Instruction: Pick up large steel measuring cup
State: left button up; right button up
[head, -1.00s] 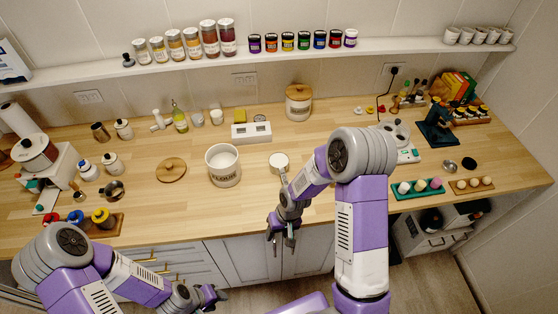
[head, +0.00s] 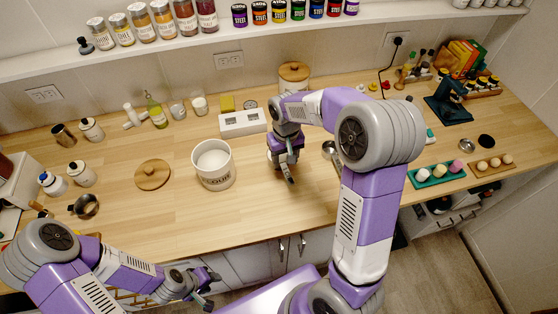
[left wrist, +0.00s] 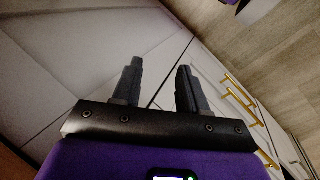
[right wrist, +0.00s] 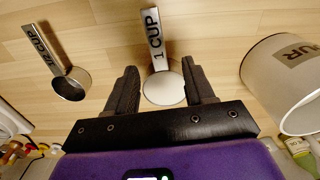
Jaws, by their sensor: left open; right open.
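The steel measuring cup marked "1 CUP" (right wrist: 163,88) lies on the wooden counter in the right wrist view, its handle pointing up the picture and its bowl looking pale inside. My right gripper (right wrist: 162,85) is open and empty, its fingers on either side of the bowl; I cannot tell how far above it they are. In the head view my right gripper (head: 287,172) largely hides this cup. A smaller measuring cup, seemingly marked "1/2 CUP" (right wrist: 70,84), lies to its left. My left gripper (head: 208,288) is open and empty in front of the counter.
A white flour canister (head: 213,167) stands just left of my right gripper, also large in the right wrist view (right wrist: 285,85). A wooden lid (head: 153,174) lies further left. The front middle counter is clear.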

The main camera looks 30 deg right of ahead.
aim_at(286, 170)
jog(key=f, duration=0.5)
jog(key=shift+s+d+f+b, duration=0.1)
jog(key=shift+s+b, duration=0.2)
jog(key=shift+b, duration=0.05)
grip_shut()
